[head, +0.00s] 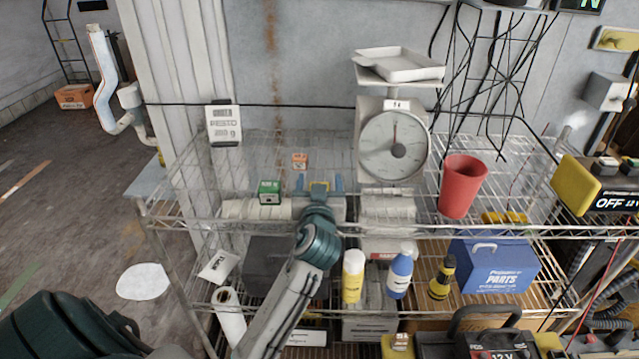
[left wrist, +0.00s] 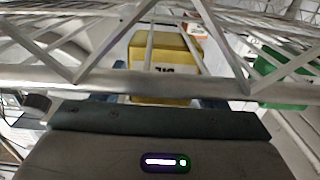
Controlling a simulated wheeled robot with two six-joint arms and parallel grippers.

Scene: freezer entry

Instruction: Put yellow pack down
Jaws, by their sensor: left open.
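In the left wrist view the yellow pack (left wrist: 168,62) shows larger, with dark lettering, behind the shelf's wire edge. My left gripper (head: 319,183) is open, with one blue finger on each side of the pack. I cannot tell whether the fingers touch it. My gripper body hides the pack's lower part in the head view. My right gripper is not in view.
On the upper shelf, a green box (head: 269,192) stands left of the gripper and a small orange box (head: 300,161) behind it. A scale (head: 394,146) and a red cup (head: 462,187) stand to the right. Bottles and a blue parts box (head: 494,265) fill the lower shelf.

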